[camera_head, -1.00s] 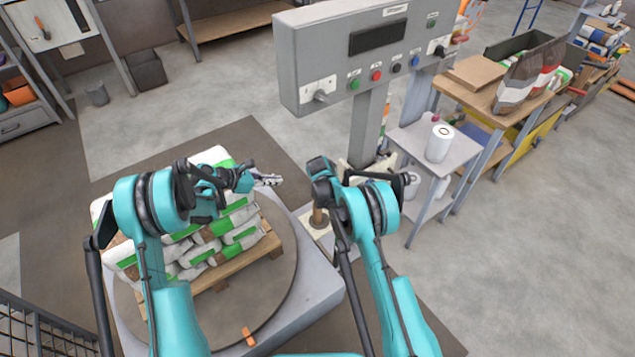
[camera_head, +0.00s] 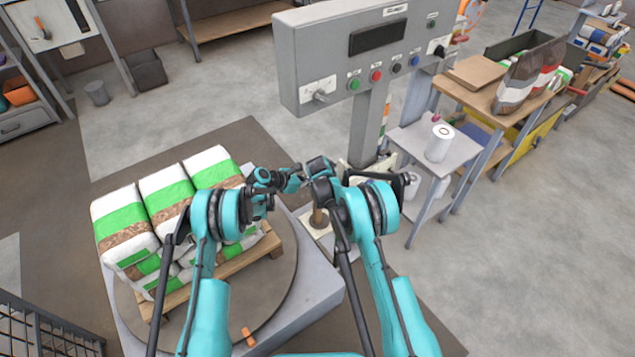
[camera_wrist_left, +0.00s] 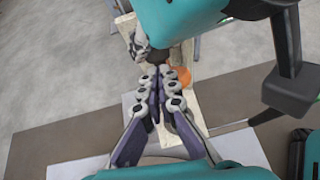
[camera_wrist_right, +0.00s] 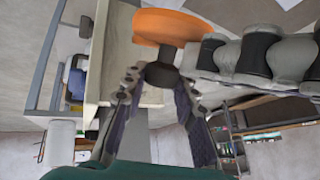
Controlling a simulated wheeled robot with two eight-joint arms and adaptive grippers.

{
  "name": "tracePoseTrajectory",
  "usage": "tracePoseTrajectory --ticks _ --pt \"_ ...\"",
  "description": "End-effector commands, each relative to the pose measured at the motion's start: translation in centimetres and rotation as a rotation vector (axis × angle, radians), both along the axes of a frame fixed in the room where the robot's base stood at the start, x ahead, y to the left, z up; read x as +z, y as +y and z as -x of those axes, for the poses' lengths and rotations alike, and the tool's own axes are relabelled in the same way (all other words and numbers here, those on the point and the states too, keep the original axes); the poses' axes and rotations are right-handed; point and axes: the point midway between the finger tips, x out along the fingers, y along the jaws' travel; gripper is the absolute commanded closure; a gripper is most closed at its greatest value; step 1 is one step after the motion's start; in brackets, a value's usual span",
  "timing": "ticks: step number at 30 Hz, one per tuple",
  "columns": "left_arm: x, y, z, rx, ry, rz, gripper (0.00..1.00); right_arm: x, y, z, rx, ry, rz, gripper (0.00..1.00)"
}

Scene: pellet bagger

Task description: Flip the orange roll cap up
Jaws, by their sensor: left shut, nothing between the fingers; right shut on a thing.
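The orange roll cap (camera_wrist_right: 165,27) is a round disc at the top of the right wrist view, with a dark hub under it. My right gripper (camera_wrist_right: 158,82) is shut on that dark hub, its fingers on either side. My left gripper (camera_wrist_left: 160,78) is shut and empty, its fingers together. Part of the orange cap (camera_wrist_left: 184,76) shows just beside its fingertips in the left wrist view. Grey and black finger links of my left gripper reach in beside the cap in the right wrist view. In the head view the grippers meet near the machine's post, and my arms hide the cap.
A pallet (camera_head: 262,250) of white-and-green bags stands on the round turntable (camera_head: 285,300) at left. The grey control box (camera_head: 350,55) on its post is ahead. A small table (camera_head: 410,140) with a white roll (camera_head: 439,143) stands at right.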

Motion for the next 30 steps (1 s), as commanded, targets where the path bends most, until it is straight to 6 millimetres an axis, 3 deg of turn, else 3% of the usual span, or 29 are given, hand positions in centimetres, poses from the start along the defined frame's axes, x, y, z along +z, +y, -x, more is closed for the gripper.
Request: tracePoseTrajectory --ticks 10,29,30 --pt "-0.9 -1.2 -0.7 0.001 0.000 0.000 1.00 -0.1 -0.1 0.0 -0.001 0.001 0.001 1.00" --pt "-0.1 -2.5 -1.4 0.001 0.032 -0.050 1.00 -0.1 0.0 0.1 0.001 0.002 0.000 1.00" --pt "-0.1 -2.5 -1.4 0.001 0.032 -0.049 1.00 -0.1 0.1 0.1 0.001 0.002 0.000 0.70"
